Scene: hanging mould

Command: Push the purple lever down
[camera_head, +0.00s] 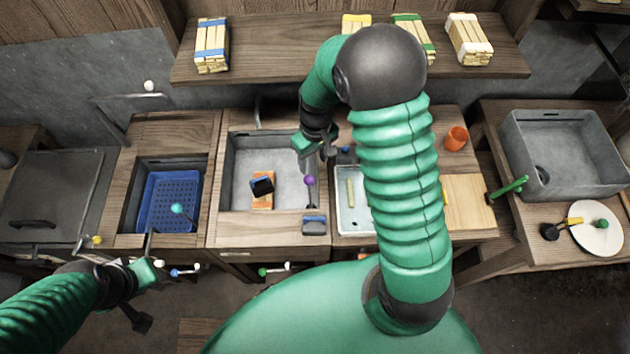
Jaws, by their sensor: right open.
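The purple lever (310,180) has a round purple knob on a thin stalk. It stands at the right side of the grey basin in the middle of the counter, above a grey and blue base (314,224). The knob is up. My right gripper (318,150) hangs just above and behind the knob in the picture, open and empty, with a small gap visible between them. My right forearm covers part of the counter to the right. My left gripper (148,296) is low at the left, in front of the counter, away from the purple lever; its jaw state is unclear.
The grey basin (285,160) holds a sponge (262,201) with a dark top. A blue basket (158,215) with a teal-knobbed lever (177,208) is to the left. A small sink (346,215) is on the right. Coloured knobs line the counter front.

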